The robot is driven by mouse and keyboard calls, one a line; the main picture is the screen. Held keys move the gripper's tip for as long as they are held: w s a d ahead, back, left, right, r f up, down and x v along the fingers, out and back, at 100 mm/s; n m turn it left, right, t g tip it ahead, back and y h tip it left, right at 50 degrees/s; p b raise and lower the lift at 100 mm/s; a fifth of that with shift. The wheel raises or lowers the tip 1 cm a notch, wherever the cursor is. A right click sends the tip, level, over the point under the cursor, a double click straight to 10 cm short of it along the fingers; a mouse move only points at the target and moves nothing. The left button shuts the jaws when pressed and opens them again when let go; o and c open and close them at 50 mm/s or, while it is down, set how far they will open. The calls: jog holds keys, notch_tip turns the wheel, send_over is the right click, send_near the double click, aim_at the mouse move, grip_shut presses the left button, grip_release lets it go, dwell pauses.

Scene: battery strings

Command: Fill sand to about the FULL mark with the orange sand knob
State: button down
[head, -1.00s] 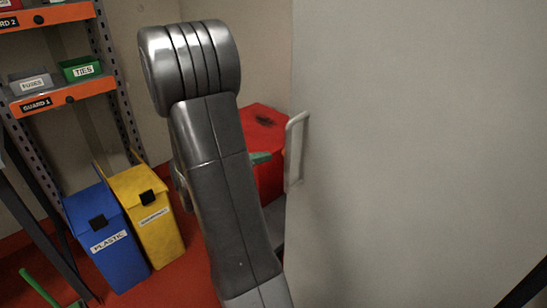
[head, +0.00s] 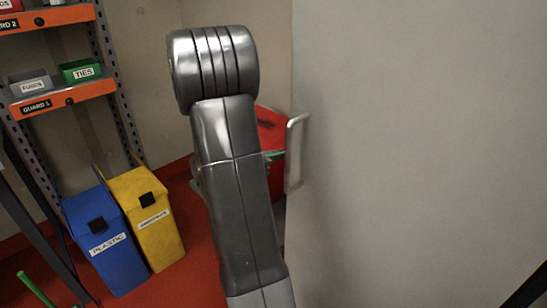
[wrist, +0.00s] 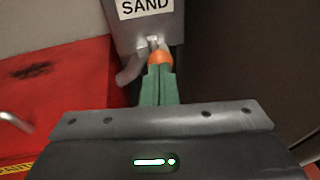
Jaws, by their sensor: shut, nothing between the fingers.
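In the wrist view, a grey metal box with a white SAND label (wrist: 146,8) is at the top. The orange sand knob (wrist: 160,57) sits below the label on a small metal stem, with a grey spout (wrist: 130,70) to its left. My gripper (wrist: 158,72) has green fingers that are shut with nothing between them. Their tips are right at the knob in the picture; I cannot tell whether they touch it. No FULL mark or sand level shows. In the head view my arm hides most of the work area.
A red container (head: 270,130) is partly hidden behind my arm; a red surface (wrist: 60,95) fills the wrist view's left. A large grey panel with a handle (head: 295,150) stands close on the right. Blue (head: 105,240) and yellow (head: 150,215) bins and a shelf (head: 65,100) are left.

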jog(key=shift+w+d+r, duration=0.1)
jog(key=shift+w+d, duration=0.65)
jog(key=shift+w, duration=0.05)
jog(key=shift+r, duration=0.1)
jog(key=p+v, duration=0.2)
jog(key=v, duration=1.2)
jog(key=shift+f, duration=0.25)
